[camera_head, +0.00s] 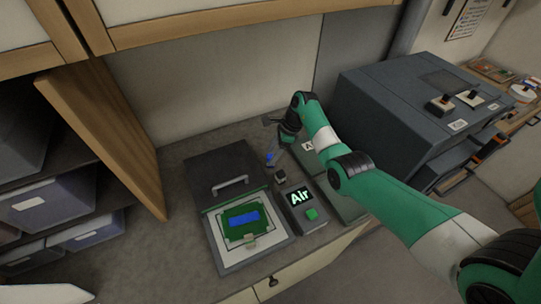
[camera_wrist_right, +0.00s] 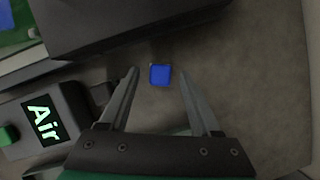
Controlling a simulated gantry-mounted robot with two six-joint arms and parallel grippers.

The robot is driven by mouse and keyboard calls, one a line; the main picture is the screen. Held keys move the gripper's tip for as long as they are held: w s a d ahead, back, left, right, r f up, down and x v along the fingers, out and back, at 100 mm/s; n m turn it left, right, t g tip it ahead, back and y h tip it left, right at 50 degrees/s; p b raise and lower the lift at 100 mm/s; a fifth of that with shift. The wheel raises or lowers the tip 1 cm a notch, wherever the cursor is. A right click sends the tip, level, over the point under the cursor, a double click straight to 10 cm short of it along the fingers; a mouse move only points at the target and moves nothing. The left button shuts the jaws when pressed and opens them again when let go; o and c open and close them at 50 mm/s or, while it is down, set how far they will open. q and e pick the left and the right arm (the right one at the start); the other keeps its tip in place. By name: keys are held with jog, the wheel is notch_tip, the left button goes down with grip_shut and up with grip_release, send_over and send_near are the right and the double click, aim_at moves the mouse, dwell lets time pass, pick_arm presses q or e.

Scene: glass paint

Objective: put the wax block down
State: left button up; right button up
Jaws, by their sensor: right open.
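The wax block, a small blue cube (camera_wrist_right: 160,75), lies on the grey counter between the fingertips of my right gripper (camera_wrist_right: 159,73), with a gap on each side. The block shows as a small blue spot in the head view (camera_head: 268,157). My right gripper (camera_head: 273,151) is open and points down at the counter behind the device marked "Air".
An "Air" device (camera_head: 299,203) with a green button stands in front of my right gripper. A dark box with a handle (camera_head: 228,178) and a tray with a green board (camera_head: 243,221) are left of it. A large grey cabinet (camera_head: 400,110) is at right. Counter at back left is clear.

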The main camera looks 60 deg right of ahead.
jog(key=p+v, duration=0.1)
jog(key=v, duration=0.8)
jog(key=shift+r, duration=0.25)
